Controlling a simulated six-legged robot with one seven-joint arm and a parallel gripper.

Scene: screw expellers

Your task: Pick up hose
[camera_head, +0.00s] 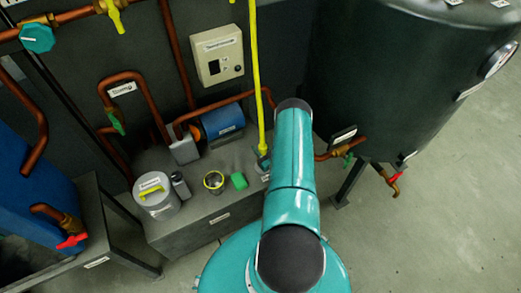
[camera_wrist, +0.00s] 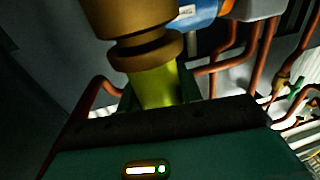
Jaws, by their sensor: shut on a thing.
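The yellow hose (camera_head: 257,80) hangs down from the top edge in the head view. Its lower end reaches my gripper (camera_head: 263,160), just left of my teal arm and above the grey bench. In the wrist view, a yellow-green length of the hose (camera_wrist: 158,88) with a brass-coloured fitting (camera_wrist: 133,30) lies between the dark green fingers of my gripper (camera_wrist: 160,98). The gripper is shut on the hose. The fingertips are partly hidden behind the gripper body.
The grey bench (camera_head: 200,225) holds a lidded canister (camera_head: 157,197), a round cup (camera_head: 213,182), a green block (camera_head: 239,181) and a blue motor (camera_head: 222,122). A large dark tank (camera_head: 390,80) stands right. Copper pipes line the wall.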

